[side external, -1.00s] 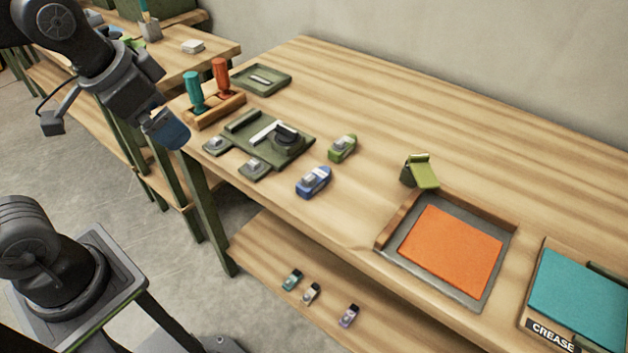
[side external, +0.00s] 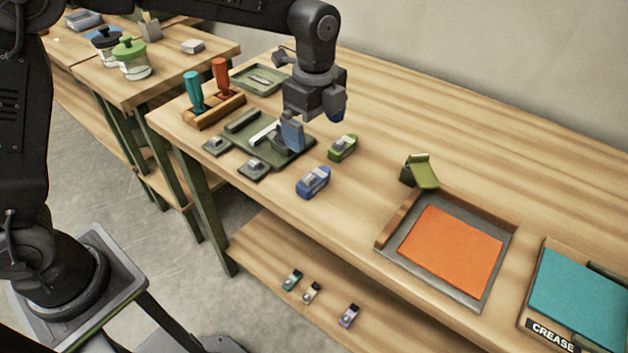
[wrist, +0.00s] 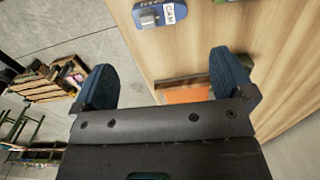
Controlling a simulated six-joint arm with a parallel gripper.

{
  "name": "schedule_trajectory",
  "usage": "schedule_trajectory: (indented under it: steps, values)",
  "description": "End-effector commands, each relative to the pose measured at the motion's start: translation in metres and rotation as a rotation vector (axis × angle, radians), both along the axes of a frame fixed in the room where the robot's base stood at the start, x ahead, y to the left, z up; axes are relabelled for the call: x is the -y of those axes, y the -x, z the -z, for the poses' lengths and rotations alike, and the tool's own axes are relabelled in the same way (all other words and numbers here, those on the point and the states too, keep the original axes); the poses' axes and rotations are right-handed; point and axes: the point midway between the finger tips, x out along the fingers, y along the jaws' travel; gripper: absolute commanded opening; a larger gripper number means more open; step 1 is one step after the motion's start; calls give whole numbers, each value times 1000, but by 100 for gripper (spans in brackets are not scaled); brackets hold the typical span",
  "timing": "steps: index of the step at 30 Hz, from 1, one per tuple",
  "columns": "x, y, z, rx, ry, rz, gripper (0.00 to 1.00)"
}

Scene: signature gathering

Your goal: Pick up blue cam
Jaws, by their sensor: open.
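The blue cam (side external: 313,182) lies on the wooden table near its front edge. In the wrist view a blue piece labelled "CAM" (wrist: 158,13) shows at the top edge, partly cut off. My gripper (side external: 315,134) is open and empty, with blue finger pads. It is above the table, up and behind the blue cam in the side view, and does not touch it. In the wrist view the fingers of my gripper (wrist: 163,77) are wide apart, with the cam beyond them.
A green cam (side external: 342,148) lies close to the blue one. A dark green fixture (side external: 240,148) is to the left, beside a wooden holder (side external: 212,112) with teal and orange handles. A grey tray (side external: 392,262) with an orange sheet stands to the right. Several small pieces lie on the lower shelf.

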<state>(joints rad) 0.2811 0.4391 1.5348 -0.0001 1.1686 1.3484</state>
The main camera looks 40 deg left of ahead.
Motion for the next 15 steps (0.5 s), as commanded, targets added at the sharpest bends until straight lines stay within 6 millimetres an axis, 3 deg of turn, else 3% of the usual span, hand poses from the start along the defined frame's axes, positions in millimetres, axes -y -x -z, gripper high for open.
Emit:
schedule_trajectory:
  steps: [6,15]
  values:
    - [-1,1,44,-3,-1,-3,100]
    - [-1,1,71,-1,0,-5,100]
